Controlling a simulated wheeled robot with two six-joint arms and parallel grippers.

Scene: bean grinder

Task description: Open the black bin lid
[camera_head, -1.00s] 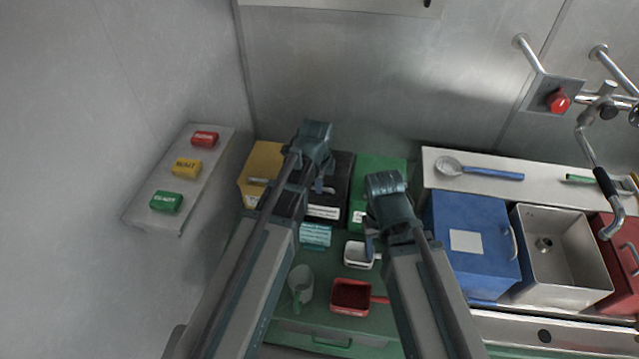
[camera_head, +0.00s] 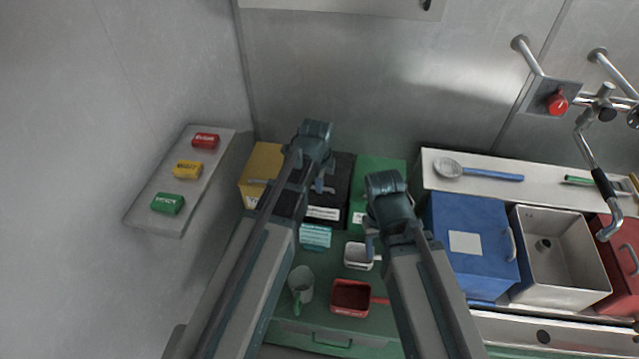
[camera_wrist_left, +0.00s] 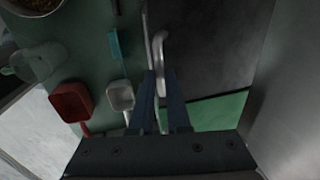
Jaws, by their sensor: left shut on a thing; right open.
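The black bin (camera_head: 341,175) stands between the yellow and green bins in the head view, its lid flat and down, with a white label on its front. In the left wrist view its dark lid (camera_wrist_left: 211,45) fills the upper right, with a curved metal handle (camera_wrist_left: 158,45) at its edge. My left gripper (camera_head: 322,187) is over the lid in the head view. In the wrist view its blue fingers (camera_wrist_left: 161,80) are shut on the handle. My right gripper (camera_head: 370,240) is open and empty, in front of the green bin.
The yellow bin (camera_head: 263,160) and green bin (camera_head: 380,172) flank the black one. A white scoop (camera_head: 358,252), red scoop (camera_head: 350,297), clear green-handled jug (camera_head: 302,284) and teal brush (camera_head: 316,236) lie on the green worktop. The blue bin (camera_head: 470,215) is to the right.

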